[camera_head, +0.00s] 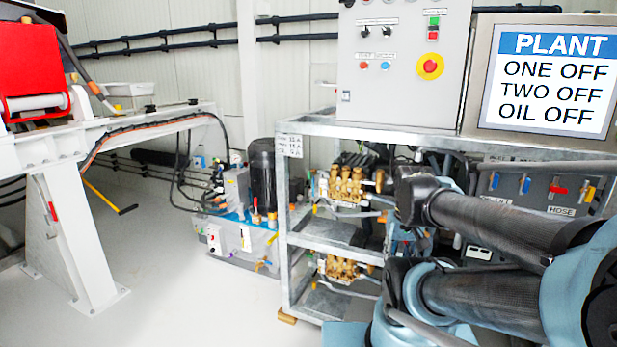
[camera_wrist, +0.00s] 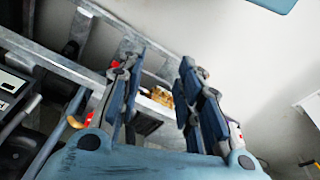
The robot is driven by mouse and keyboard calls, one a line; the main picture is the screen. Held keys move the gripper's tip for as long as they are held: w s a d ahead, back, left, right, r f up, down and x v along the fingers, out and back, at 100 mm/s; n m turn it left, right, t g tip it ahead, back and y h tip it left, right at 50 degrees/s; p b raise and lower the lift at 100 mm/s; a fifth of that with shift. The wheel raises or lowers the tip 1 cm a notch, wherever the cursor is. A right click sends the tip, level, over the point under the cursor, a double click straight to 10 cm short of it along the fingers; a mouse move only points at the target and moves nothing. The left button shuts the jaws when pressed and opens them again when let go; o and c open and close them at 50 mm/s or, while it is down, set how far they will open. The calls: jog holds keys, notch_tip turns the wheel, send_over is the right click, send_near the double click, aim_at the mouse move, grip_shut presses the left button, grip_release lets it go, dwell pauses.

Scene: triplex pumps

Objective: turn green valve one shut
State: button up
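I cannot make out a green valve for sure in either view. Two brass pumps sit on the frame's shelves in the head view, an upper one (camera_head: 347,184) and a lower one (camera_head: 340,268). In the wrist view my gripper (camera_wrist: 160,75) is open, with its two blue fingers apart and nothing held between them. A brass part (camera_wrist: 161,97) shows beyond the fingers, on the frame, apart from them. My gripper's fingers cannot be seen in the head view, where my arm covers the right side of the frame.
The galvanised frame (camera_head: 283,216) carries a grey control box (camera_head: 400,85) and a screen (camera_head: 550,72) reading ONE OFF, TWO OFF, OIL OFF. A panel with several coloured handles (camera_head: 557,189) is at right. A hydraulic unit (camera_head: 240,252) stands left of the frame. Floor (camera_head: 190,315) is clear at front left.

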jog(key=w+d+r+n+t+h, duration=0.2)
jog(key=w+r+n+h, duration=0.25)
jog(key=w+n, duration=0.65)
jog(key=n+t+h, duration=0.2)
jog(key=n+t, duration=1.1)
jog(key=n, duration=0.8)
send_near(309, 173)
jog(key=x, duration=0.9)
jog(key=shift+w+f, duration=0.1)
jog(key=shift+w, duration=0.15)
grip_shut()
